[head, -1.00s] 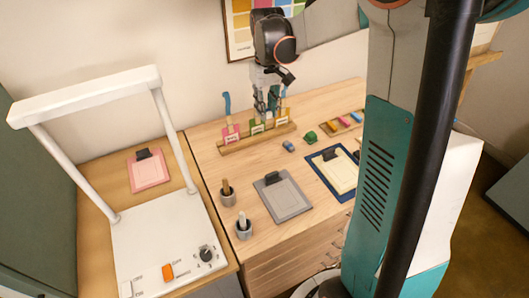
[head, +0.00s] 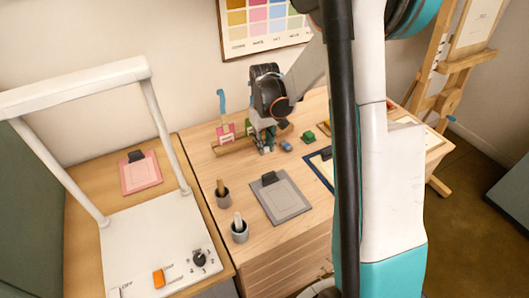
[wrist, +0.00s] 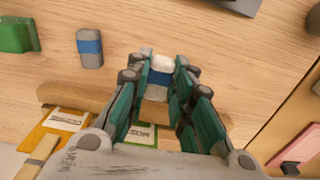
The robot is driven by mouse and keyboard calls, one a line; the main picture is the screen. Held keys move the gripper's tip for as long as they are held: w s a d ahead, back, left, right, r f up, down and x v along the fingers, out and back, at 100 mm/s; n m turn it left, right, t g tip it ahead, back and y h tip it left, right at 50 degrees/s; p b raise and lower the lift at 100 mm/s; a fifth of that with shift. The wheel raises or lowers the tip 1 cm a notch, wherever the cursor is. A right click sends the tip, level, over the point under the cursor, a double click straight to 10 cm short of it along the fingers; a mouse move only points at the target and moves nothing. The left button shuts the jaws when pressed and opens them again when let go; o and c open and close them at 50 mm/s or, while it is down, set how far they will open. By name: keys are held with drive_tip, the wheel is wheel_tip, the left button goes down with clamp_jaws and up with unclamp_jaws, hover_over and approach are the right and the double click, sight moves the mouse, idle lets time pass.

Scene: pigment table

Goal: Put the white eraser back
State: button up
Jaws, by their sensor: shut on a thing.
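The white eraser (wrist: 162,63) has a blue sleeve and shows between my finger pads in the wrist view. My gripper (wrist: 158,82) is shut on it. In the head view my gripper (head: 266,146) points down just in front of the wooden rack (head: 232,147), low over the table. The eraser is too small to make out there. I cannot tell whether it touches the table.
A grey eraser with a blue sleeve (wrist: 90,47) and a green block (wrist: 17,34) lie nearby. The rack holds labelled orange (wrist: 65,120) and green (wrist: 143,131) pieces.

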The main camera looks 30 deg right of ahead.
drive_tip(key=shift+f+b, duration=0.45)
drive_tip(key=shift+f, duration=1.4)
drive_tip(key=shift+f, duration=0.1)
drive_tip(key=o, duration=0.9)
drive_tip(key=shift+o, duration=0.2)
